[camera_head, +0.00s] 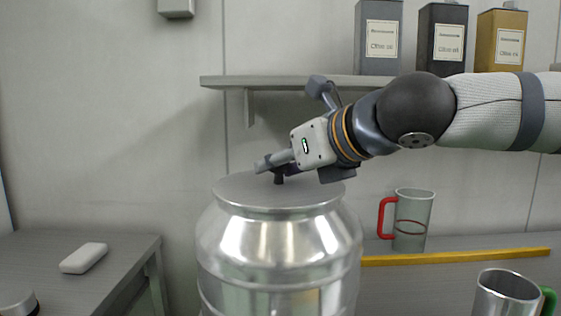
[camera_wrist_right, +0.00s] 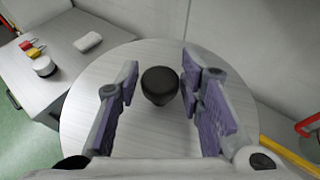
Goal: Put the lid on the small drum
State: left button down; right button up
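The small drum (camera_head: 280,245) is a shiny metal vessel standing upright in the middle of the head view. The flat round grey lid (camera_head: 250,190) lies over its mouth and looks level. The lid (camera_wrist_right: 145,135) fills the middle of the right wrist view. Its black knob (camera_head: 279,177) stands up at the centre. My right gripper (camera_head: 275,170) is over the lid, coming in from the right. In the wrist view my right gripper (camera_wrist_right: 160,95) is open, with the knob (camera_wrist_right: 160,84) between its fingers and gaps on both sides. My left gripper is not in view.
A shelf (camera_head: 300,82) behind holds several olive oil tins (camera_head: 442,38). A red-handled jug (camera_head: 412,220) and a green-handled metal jug (camera_head: 505,295) stand at right near a yellow strip (camera_head: 455,257). A table (camera_head: 120,250) at left bears a white block (camera_head: 84,258).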

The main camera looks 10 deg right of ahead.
jog(key=v, duration=1.1)
